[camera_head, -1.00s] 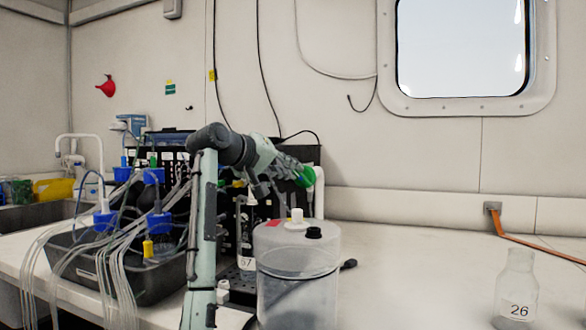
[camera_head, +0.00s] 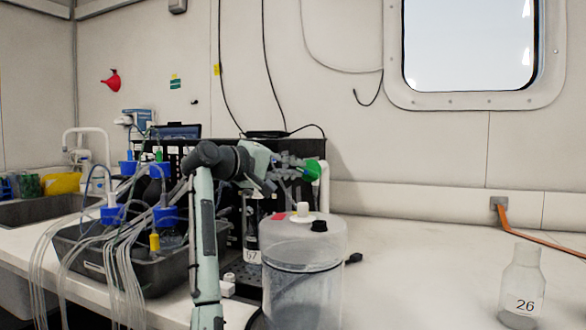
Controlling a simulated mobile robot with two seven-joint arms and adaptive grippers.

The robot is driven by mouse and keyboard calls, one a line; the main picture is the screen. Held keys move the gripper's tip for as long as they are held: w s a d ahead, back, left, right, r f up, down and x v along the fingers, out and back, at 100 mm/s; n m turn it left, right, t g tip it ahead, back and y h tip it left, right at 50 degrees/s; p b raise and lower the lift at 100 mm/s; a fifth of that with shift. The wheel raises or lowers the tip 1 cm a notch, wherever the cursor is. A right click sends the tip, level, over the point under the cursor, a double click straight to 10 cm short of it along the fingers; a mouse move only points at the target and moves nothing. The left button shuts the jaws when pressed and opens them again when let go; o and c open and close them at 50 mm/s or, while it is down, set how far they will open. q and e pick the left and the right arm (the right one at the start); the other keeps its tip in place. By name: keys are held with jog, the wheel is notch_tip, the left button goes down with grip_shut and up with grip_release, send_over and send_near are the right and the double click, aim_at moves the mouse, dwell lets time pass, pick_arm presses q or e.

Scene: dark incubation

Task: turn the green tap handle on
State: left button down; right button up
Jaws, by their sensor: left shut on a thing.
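The green tap handle (camera_head: 315,171) shows at the right end of my left arm, in front of the black rack and beside a white pipe. My left gripper (camera_head: 297,172) is at the handle's left side, shut on it. The fingers are small in this view and partly run together with the handle, so their exact contact is hard to see. My right gripper is not in view.
A translucent tank (camera_head: 303,262) with white and black caps stands below the gripper. A black tray (camera_head: 165,275) with blue-capped bottles and many tubes is at the left. A flask marked 26 (camera_head: 523,284) stands at the far right. The counter between is clear.

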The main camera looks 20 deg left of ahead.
pick_arm(q)
jog(key=c, duration=1.6)
grip_release()
jog(key=v, duration=1.2)
